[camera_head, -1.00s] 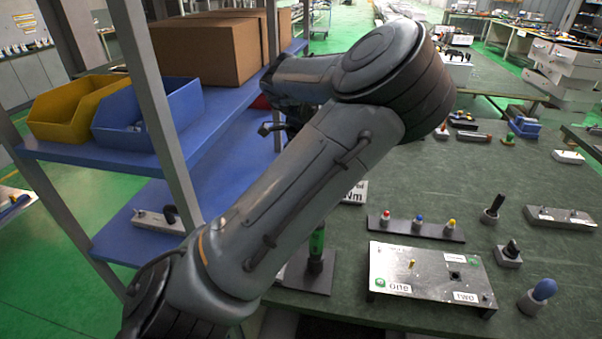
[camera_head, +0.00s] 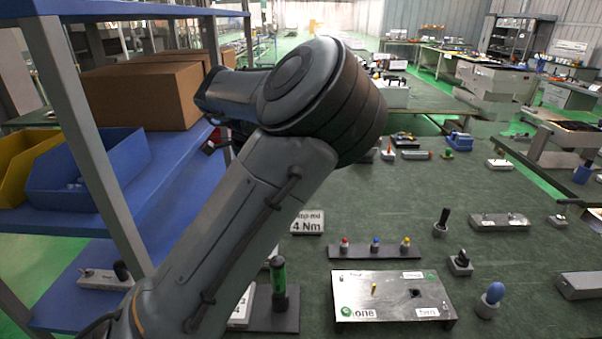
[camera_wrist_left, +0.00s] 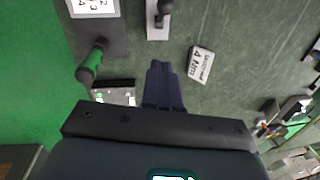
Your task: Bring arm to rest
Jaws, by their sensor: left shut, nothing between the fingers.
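My left arm (camera_head: 235,205) comes in from the lower left in the head view and bends at a large elbow joint (camera_head: 315,90) above the bench. Its gripper is hidden behind the arm there. In the left wrist view, my left gripper (camera_wrist_left: 161,68) is shut and empty, its fingers together above the green bench top. A white "4 Nm" label block (camera_wrist_left: 201,64) lies right of the fingers, apart from them. A green-handled tool (camera_wrist_left: 92,62) stands to their left. My right gripper is in neither view.
A shelf rack (camera_head: 185,150) with a cardboard box (camera_head: 145,95) and a blue bin (camera_head: 90,170) stands left of the arm. On the green bench are a metal plate box (camera_head: 385,295), a rack with coloured knobs (camera_head: 375,251) and a blue-knobbed tool (camera_head: 491,298). The bench's middle is largely clear.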

